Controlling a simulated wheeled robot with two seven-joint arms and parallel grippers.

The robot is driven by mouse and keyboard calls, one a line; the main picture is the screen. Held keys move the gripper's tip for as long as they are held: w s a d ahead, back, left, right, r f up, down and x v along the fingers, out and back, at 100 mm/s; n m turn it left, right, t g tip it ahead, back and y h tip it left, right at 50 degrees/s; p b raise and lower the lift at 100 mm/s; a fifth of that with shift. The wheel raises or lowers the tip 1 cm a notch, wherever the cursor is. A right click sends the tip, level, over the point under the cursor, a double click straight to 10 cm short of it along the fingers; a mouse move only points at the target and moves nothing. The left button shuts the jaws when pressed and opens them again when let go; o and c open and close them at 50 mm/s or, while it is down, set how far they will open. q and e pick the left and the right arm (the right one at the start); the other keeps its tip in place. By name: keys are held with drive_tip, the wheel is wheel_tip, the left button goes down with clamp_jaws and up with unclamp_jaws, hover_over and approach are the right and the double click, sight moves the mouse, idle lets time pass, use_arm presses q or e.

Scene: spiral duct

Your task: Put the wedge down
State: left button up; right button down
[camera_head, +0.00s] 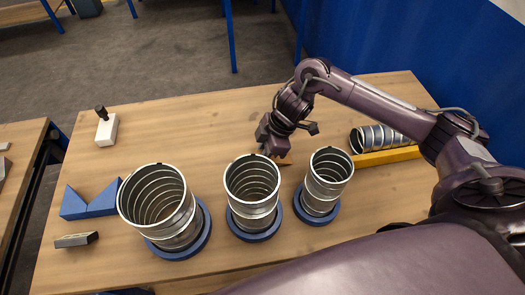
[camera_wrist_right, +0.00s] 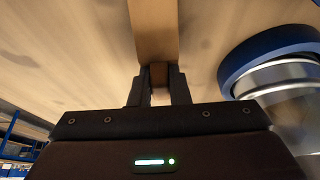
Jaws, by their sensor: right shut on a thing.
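My right gripper (camera_head: 270,147) is over the table behind the middle duct section. In the right wrist view its two fingers (camera_wrist_right: 158,88) are shut on the wedge (camera_wrist_right: 153,32), a long light-brown wooden piece pointing away from the gripper. In the head view only a small brown part of the wedge (camera_head: 285,160) shows beside the gripper; the rest is hidden. I cannot tell whether the wedge touches the wooden table (camera_head: 190,135). My left gripper is not in view.
Three upright spiral duct sections stand on blue rings: large (camera_head: 160,208), middle (camera_head: 252,192) and small (camera_head: 326,182). Another duct (camera_head: 378,137) lies by a yellow bar (camera_head: 388,156). A blue notched block (camera_head: 90,204) is left. The table's back left middle is clear.

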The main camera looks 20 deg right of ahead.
drive_tip(key=c, duration=1.8)
unclamp_jaws()
drive_tip(key=shift+f, duration=0.15)
drive_tip(key=o, duration=0.4)
drive_tip(key=shift+o, duration=0.2)
